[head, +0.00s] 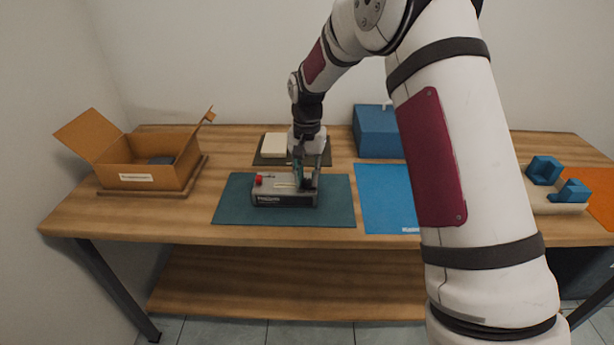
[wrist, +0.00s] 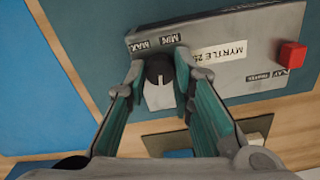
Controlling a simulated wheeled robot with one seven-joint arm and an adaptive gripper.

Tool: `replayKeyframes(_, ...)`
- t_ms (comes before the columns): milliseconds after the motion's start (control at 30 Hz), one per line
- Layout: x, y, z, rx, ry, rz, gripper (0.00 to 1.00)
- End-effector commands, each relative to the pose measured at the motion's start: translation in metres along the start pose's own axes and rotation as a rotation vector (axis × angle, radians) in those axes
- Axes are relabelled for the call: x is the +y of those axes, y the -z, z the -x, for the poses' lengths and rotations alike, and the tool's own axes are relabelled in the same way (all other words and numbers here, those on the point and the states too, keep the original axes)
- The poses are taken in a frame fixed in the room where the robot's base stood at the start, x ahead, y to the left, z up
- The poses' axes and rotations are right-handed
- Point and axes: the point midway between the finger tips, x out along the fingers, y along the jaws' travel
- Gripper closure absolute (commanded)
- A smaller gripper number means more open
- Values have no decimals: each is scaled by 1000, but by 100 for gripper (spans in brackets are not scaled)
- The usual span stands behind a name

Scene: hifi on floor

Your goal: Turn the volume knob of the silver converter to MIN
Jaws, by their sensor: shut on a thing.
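The silver converter (head: 284,199) lies on a dark green mat (head: 232,205) on the wooden table. The wrist view shows its grey top (wrist: 215,68) upside down, with MIN and MAX labels and a "MYRTLE" label. The black volume knob (wrist: 157,69) has a pale line on it; its exact setting is hard to tell. My gripper (wrist: 161,66) has one fingertip on each side of the knob and is shut on it. In the head view my gripper (head: 305,182) reaches down onto the converter's right end and hides the knob.
A red button (wrist: 292,55) stands on the converter, away from the knob. An open cardboard box (head: 150,178) is at the left, a blue box (head: 377,132) behind, and a blue mat (head: 385,198) to the right. A cream block (head: 274,145) lies behind the converter.

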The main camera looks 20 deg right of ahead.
Motion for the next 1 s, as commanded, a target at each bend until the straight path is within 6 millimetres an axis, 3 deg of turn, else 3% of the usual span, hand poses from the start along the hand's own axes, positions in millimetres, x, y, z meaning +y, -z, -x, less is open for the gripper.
replayKeyframes(1000, -1, 0, 0, 2, 1, 963, 100)
